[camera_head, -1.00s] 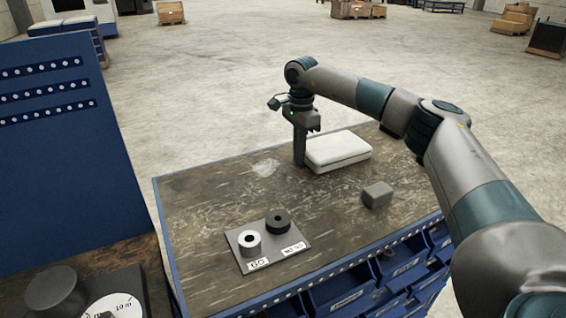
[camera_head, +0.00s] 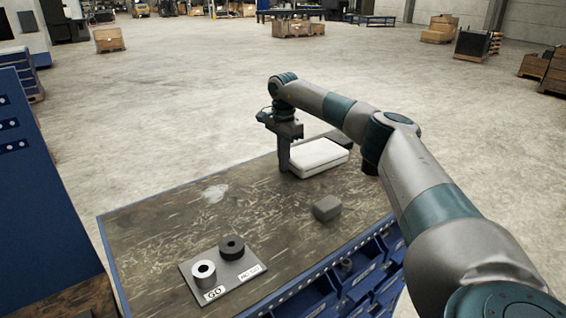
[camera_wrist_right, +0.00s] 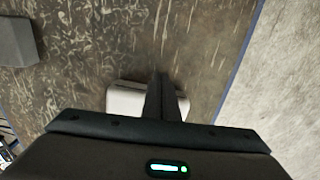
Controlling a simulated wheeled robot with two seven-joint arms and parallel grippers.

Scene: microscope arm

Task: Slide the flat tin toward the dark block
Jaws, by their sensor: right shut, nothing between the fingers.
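The flat tin (camera_head: 322,155) is a low white box lying flat near the far edge of the worktable. The dark block (camera_head: 342,138) shows just behind and to the right of the tin, partly hidden by my right arm; I cannot tell whether they touch. My right gripper (camera_head: 284,165) points down with its fingers shut and empty, at the tin's left side in the head view, close against it. In the right wrist view the shut fingers (camera_wrist_right: 163,95) cover part of the tin (camera_wrist_right: 125,98). My left gripper is out of view.
A grey block (camera_head: 327,208) stands nearer on the worktable (camera_head: 160,235). A gauge plate (camera_head: 243,275) with a light ring (camera_head: 203,273) and a black ring (camera_head: 232,247) lies front left. Blue bins (camera_head: 310,300) line the front edge. The table's middle is clear.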

